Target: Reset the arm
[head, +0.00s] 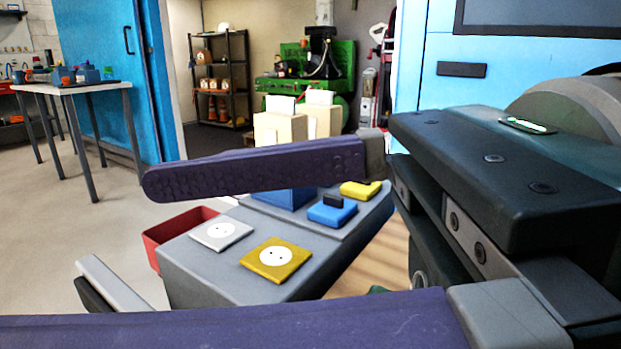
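My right gripper (100,250) reaches in from the right, very close to the camera. Its two long purple fingers are wide apart, one across the middle of the view and one along the bottom edge. The lower finger runs out of the frame at the left. Nothing shows held between them; the grey workbench is seen through the gap. The dark gripper body fills the right side. My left gripper is not recognisable in view. A pale grey bar (112,285) at the lower left is partly hidden, and I cannot tell what it belongs to.
The grey workbench (190,268) carries a white square (222,233), a yellow square (277,260), a blue block (332,211) and another yellow piece (361,189). A red bin (170,238) is beside it. A white-topped table (70,87) stands far left; open floor lies between.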

